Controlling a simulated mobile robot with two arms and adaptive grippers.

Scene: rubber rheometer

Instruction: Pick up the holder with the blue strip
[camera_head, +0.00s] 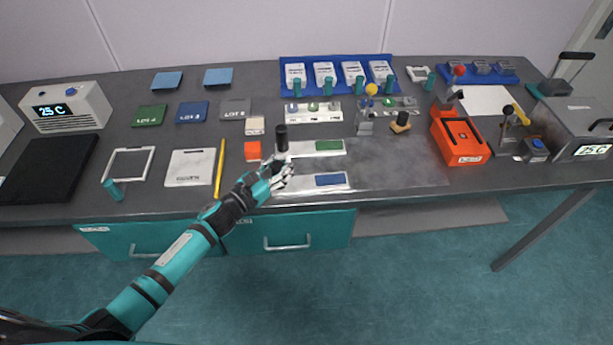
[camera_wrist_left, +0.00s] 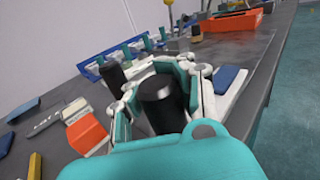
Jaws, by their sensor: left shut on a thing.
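The holder with the blue strip (camera_head: 328,181) is a flat pale plate near the front edge of the bench. Its blue strip also shows in the left wrist view (camera_wrist_left: 228,78). My left gripper (camera_head: 278,177) is at its left end. In the left wrist view the fingers are closed around an upright black handle (camera_wrist_left: 163,100), at this holder's end. The head view hides that handle. I cannot tell whether the plate is off the bench. A similar holder with a green strip (camera_head: 329,146) lies behind, with its own black handle (camera_head: 281,138). My right gripper is not in view.
An orange block (camera_head: 253,151) and a yellow pencil-like stick (camera_head: 219,168) lie left of the gripper. An orange device (camera_head: 460,140) stands to the right. Blue racks (camera_head: 337,62) stand at the back. The grey mat (camera_head: 405,168) right of the holders has clear room.

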